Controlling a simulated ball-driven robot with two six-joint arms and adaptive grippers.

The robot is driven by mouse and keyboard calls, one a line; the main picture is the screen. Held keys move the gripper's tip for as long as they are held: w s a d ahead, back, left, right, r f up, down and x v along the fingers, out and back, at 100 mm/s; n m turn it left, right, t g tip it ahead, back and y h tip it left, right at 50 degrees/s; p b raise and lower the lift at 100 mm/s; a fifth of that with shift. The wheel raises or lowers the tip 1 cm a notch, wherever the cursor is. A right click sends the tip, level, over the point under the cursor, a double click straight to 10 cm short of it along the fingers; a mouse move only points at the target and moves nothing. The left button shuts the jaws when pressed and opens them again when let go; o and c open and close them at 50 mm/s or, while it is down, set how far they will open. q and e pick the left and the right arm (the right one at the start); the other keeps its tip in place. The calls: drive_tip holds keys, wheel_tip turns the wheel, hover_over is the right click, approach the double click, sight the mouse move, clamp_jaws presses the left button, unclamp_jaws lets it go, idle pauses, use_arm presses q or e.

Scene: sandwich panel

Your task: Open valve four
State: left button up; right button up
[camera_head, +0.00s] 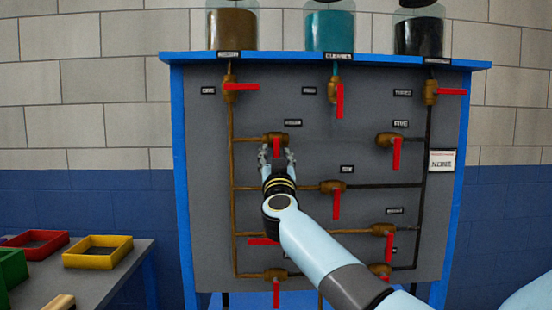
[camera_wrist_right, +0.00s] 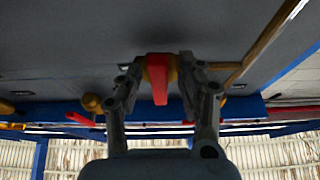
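Valve four, a brass valve (camera_head: 272,139) with a small blurred label up and right of it, sits on a horizontal pipe in the upper middle of the grey panel. Its red handle (camera_head: 276,149) hangs down, across the pipe. My right gripper (camera_head: 277,157) is in front of this handle, its fingers pointing up at the valve. In the right wrist view the red handle (camera_wrist_right: 160,80) stands between the two spread fingers (camera_wrist_right: 158,72), with a gap visible on each side. The right gripper is open. My left gripper is not in view.
Other red-handled valves surround it: valve one (camera_head: 231,91), valve two (camera_head: 334,88), valve five (camera_head: 387,140) and valve six (camera_head: 333,187). Jars (camera_head: 330,27) stand on top. A side table (camera_head: 92,283) with coloured trays is at left. My right arm covers the panel's lower middle.

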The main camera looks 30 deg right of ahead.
clamp_jaws()
idle(0.4)
